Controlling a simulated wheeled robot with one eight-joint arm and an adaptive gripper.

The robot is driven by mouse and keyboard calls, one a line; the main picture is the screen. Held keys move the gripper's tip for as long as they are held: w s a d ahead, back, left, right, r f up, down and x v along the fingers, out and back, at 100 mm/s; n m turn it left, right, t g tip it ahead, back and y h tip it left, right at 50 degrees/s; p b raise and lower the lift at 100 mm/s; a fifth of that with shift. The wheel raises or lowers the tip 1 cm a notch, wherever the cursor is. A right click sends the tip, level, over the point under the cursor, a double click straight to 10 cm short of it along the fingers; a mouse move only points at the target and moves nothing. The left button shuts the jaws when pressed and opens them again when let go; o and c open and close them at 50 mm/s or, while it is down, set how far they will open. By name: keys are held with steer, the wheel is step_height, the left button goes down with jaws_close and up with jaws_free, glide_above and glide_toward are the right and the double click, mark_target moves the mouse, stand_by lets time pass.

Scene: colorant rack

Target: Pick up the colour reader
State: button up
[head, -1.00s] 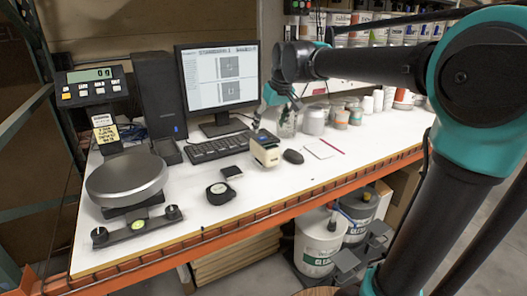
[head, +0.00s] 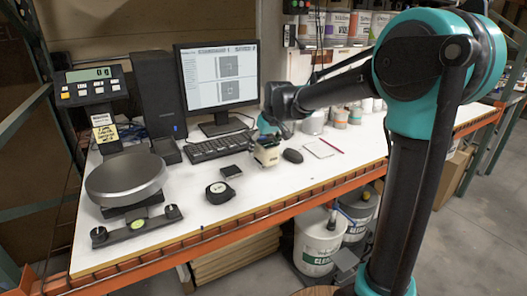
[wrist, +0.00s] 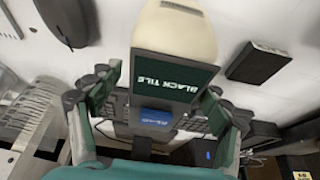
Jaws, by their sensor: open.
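The colour reader (head: 266,156) is a small cream-coloured device standing on the white bench in front of the keyboard. In the wrist view it (wrist: 177,32) shows its pale rounded body and a dark face marked "BLACK TILE". My gripper (head: 268,128) is just above and behind it in the head view, partly overlapping it. In the wrist view my gripper (wrist: 160,88) is open, with one finger on each side of the reader's dark end and a visible gap on each side. It holds nothing.
A black mouse (head: 292,155) lies to the right of the reader. A small black box (head: 231,171) and a tape measure (head: 219,192) lie to its left. The keyboard (head: 217,147) and monitor (head: 218,80) are behind. A scale (head: 127,180) stands farther left.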

steer(key=shift+c, duration=0.5)
jaws_close()
step_height(320, 180, up, 20)
stand_by(0.8)
